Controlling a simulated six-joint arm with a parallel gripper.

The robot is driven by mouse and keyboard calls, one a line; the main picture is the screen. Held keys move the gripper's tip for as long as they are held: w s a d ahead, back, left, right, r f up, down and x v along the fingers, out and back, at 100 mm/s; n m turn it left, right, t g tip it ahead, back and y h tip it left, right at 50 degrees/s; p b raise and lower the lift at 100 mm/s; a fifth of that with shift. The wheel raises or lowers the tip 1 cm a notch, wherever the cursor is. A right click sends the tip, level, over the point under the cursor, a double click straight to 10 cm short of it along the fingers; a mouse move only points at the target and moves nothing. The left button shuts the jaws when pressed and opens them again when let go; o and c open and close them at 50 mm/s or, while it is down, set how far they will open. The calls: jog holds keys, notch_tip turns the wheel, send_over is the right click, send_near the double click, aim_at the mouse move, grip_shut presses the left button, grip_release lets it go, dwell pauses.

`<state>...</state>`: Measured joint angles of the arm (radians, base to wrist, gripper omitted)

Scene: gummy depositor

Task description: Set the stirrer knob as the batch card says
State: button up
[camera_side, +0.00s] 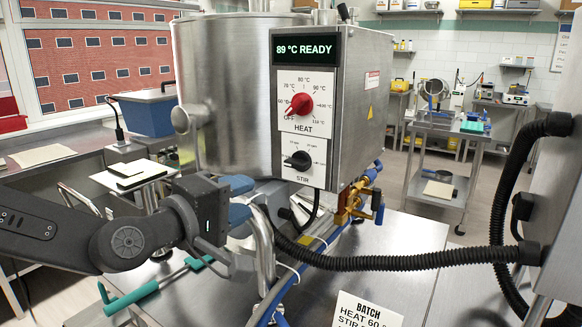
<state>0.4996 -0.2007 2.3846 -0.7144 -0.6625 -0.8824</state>
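The black stirrer knob (299,160) is on the white STIR panel on the front of the steel control box. Its white mark seems to point left; the small scale labels around it are too blurred to read. The batch card (368,311) stands at the bottom edge.
The red HEAT knob (302,104) sits just above the stirrer knob, under a display (306,50) reading "89 °C READY". A large steel kettle (225,100) stands left of the box. A brass valve (350,202) and a black corrugated hose (400,261) are below right.

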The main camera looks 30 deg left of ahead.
aim_at(293, 166)
jog(key=w+n, duration=0.1)
jog(key=w, duration=0.6)
jog(key=w+n+y, duration=0.1)
jog(key=w, duration=0.6)
jog(key=shift+w+r+t, duration=0.15)
jog(key=shift+t, duration=0.25)
grip_shut()
